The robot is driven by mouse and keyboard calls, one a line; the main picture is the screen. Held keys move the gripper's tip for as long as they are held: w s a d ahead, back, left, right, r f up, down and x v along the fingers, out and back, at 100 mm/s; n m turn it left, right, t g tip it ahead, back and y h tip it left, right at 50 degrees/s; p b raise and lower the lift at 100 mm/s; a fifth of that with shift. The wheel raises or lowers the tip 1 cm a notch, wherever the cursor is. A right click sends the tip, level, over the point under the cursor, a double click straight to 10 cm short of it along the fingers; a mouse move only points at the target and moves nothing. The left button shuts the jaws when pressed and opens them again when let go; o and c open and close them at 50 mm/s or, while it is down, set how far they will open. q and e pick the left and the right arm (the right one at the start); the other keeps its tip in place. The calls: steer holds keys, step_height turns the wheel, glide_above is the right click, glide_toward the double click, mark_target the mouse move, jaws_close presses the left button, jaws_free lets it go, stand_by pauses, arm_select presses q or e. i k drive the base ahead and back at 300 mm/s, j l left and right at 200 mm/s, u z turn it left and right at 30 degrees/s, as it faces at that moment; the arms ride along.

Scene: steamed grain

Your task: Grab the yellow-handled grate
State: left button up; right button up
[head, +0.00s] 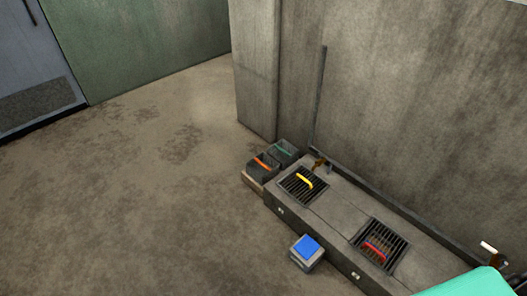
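The yellow-handled grate (296,192) is a dark barred square set in the top of a long grey counter. Its yellow handle (305,181) lies across the bars. A second dark grate (390,239) with a red handle (374,252) is set in the same counter, nearer and to the right. Neither of my grippers shows in the head view, so nothing is seen touching either grate.
The grey counter (331,209) runs along the concrete wall. Dark boxes with an orange handle (266,162) and a green handle (282,150) stand past its far end. A blue-topped box (307,247) stands in front. The floor (150,200) at left is clear.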

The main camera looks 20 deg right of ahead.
mark_target(298, 176)
steer(key=i+j+u, duration=0.15)
steer(key=i+u, duration=0.15)
steer(key=i, duration=0.45)
steer(key=i+u, duration=0.3)
steer(key=i, duration=0.45)
steer(key=i+z, duration=0.3)
steer(key=z, duration=0.2)
steer(key=i+z, duration=0.3)
steer(key=z, duration=0.2)
steer(key=i+j+z, duration=0.2)
steer(key=z, duration=0.25)
